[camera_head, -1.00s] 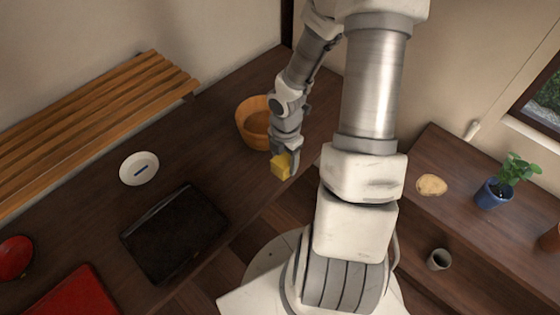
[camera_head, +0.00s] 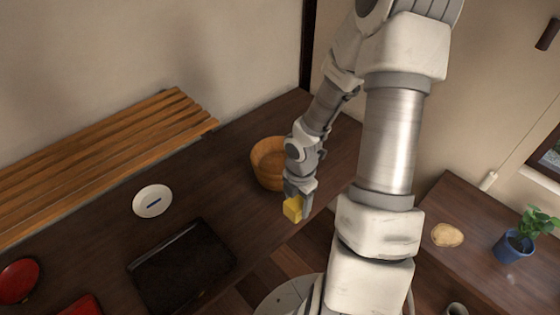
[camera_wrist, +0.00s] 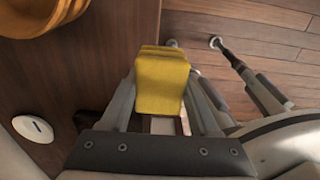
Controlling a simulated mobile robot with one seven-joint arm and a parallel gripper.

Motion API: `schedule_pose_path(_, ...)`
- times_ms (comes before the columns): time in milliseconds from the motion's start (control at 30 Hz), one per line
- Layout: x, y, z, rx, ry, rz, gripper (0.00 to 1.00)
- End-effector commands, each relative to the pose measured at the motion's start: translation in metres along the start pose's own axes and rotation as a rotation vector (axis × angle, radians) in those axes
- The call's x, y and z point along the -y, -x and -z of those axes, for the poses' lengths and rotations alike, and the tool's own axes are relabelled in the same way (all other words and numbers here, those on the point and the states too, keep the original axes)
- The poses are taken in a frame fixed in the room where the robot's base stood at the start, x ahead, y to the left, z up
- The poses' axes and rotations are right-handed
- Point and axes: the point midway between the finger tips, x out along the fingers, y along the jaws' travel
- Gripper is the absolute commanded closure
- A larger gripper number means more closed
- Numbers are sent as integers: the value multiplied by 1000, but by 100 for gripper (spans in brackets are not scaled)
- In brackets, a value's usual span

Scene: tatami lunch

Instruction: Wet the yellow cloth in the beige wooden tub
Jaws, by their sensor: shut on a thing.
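The yellow cloth (camera_head: 292,209) is a small folded block held in my gripper (camera_head: 300,199). In the wrist view the cloth (camera_wrist: 162,85) sits between the two fingers of my gripper (camera_wrist: 160,100), which are shut on it. The beige wooden tub (camera_head: 268,166) stands on the dark table, behind and to the left of my gripper, partly hidden by my arm. In the wrist view part of the tub (camera_wrist: 40,20) shows at the top left, apart from the cloth. Whether the tub holds water I cannot tell.
A white dish (camera_head: 142,208) with a blue mark, a black tray (camera_head: 182,268) and a red bowl (camera_head: 18,281) stand on the dark table (camera_head: 225,200). A slatted wooden bench (camera_head: 90,160) runs along the wall. A side table at right holds a potted plant (camera_head: 515,240).

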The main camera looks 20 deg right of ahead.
Motion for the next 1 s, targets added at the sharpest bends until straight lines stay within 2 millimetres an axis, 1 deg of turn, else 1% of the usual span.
schedule_pose_path(467,0,0,0,0,0,0,83)
schedule_pose_path(567,-4,1,-2,2,0,-5,83)
schedule_pose_path(667,-18,4,-10,12,-1,-23,83)
schedule_pose_path(767,-45,11,-27,32,0,-57,83)
schedule_pose_path(1000,-128,33,-76,93,0,-164,83)
